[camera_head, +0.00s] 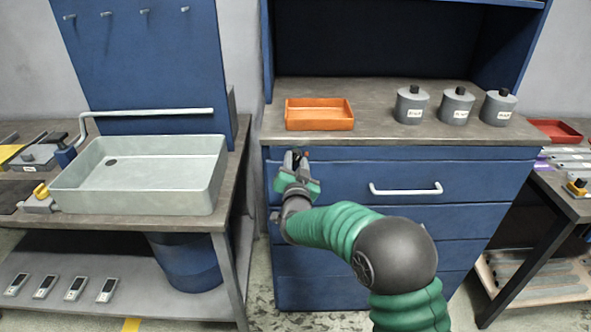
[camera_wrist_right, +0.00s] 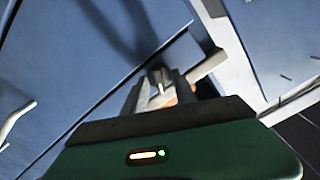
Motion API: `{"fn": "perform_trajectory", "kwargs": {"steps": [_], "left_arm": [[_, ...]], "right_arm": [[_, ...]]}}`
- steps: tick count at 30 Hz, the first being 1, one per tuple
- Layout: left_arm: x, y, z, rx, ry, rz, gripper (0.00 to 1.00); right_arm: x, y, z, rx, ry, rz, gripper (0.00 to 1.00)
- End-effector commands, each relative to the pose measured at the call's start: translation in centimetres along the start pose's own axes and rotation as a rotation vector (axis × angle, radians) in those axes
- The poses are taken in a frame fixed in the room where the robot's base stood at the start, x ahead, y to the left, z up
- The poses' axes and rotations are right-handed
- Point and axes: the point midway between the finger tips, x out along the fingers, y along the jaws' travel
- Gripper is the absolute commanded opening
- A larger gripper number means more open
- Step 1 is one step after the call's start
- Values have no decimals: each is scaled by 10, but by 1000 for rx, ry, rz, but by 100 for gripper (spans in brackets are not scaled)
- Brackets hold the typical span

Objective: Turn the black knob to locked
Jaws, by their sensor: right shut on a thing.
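My right gripper (camera_head: 297,160) reaches to the upper left corner of the blue cabinet's top drawer (camera_head: 350,178). It is shut on the knob there, and its fingers hide most of the knob in the head view. In the right wrist view, the knob (camera_wrist_right: 160,82) shows as a small dark piece with a pale line, between the two grey fingers of the right gripper (camera_wrist_right: 160,92). A small orange-red patch shows beside it. I cannot read which way the knob points. My left gripper is not in view.
An orange tray (camera_head: 320,115) and several grey canisters with black tops (camera_head: 411,105) stand on the worktop above. A white drawer handle (camera_head: 405,189) is to the right of the gripper. A pale sink basin (camera_head: 140,178) stands to the left.

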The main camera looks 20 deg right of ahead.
Motion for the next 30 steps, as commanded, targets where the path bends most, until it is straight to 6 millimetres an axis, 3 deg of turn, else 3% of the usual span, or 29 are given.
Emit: {"fn": "perform_trajectory", "kwargs": {"steps": [1, 30], "left_arm": [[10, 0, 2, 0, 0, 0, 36], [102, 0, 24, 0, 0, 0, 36]], "right_arm": [[0, 3, 5, 45, 1, 1, 0], [0, 7, 7, 927, -1, 5, 0]]}}
